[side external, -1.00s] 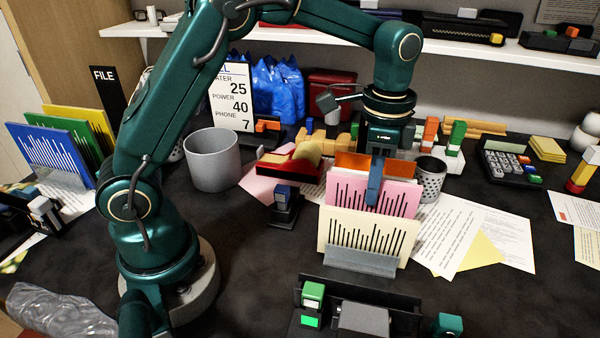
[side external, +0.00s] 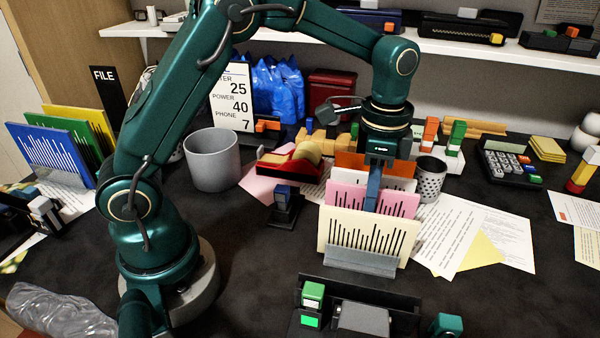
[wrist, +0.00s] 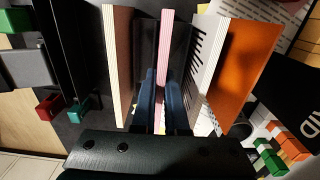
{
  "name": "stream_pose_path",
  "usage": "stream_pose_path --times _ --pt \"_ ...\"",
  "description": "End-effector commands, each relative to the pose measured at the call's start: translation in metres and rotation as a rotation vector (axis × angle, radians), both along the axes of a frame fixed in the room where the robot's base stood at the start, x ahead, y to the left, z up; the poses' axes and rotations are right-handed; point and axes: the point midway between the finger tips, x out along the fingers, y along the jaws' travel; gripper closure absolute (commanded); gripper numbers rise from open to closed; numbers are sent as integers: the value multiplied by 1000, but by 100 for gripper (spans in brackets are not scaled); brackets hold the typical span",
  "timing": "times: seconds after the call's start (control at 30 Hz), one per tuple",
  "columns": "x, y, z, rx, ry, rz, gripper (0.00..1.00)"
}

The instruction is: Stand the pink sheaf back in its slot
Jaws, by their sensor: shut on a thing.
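The pink sheaf (side external: 401,204), marked with dark bars, stands upright between the cream sheaf (side external: 368,234) in front and the white sheaf (side external: 398,184) behind. My gripper (side external: 372,197) is shut on its upper edge from above. In the wrist view the pink sheaf (wrist: 167,38) is edge-on between my fingers (wrist: 158,92), with gaps to the cream sheaf (wrist: 117,60) on the left and the white sheaf (wrist: 207,60) on the right. The grey rack (side external: 360,261) shows at the front; the pink sheaf's lower edge is hidden behind the cream sheaf.
An orange sheaf (side external: 350,161) stands at the back of the row. A mesh cup (side external: 430,178) and papers (side external: 470,235) lie close on the right. A red tape dispenser (side external: 290,165) and a dark stamp (side external: 285,203) are on the left. A black organiser (side external: 360,305) is in front.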

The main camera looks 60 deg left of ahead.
Motion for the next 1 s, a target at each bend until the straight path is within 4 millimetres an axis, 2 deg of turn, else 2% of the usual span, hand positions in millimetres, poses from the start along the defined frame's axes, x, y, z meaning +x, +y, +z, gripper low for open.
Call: stream_pose_path --times 0.67,0.7,0.77,0.8,1.0 --pt "0 0 -6 0 -1 0 100" --pt "0 0 -5 0 -1 0 85" --pt "0 0 -5 0 -1 0 62" --pt "0 0 -5 0 -1 0 54" --pt "0 0 -6 0 -1 0 54"
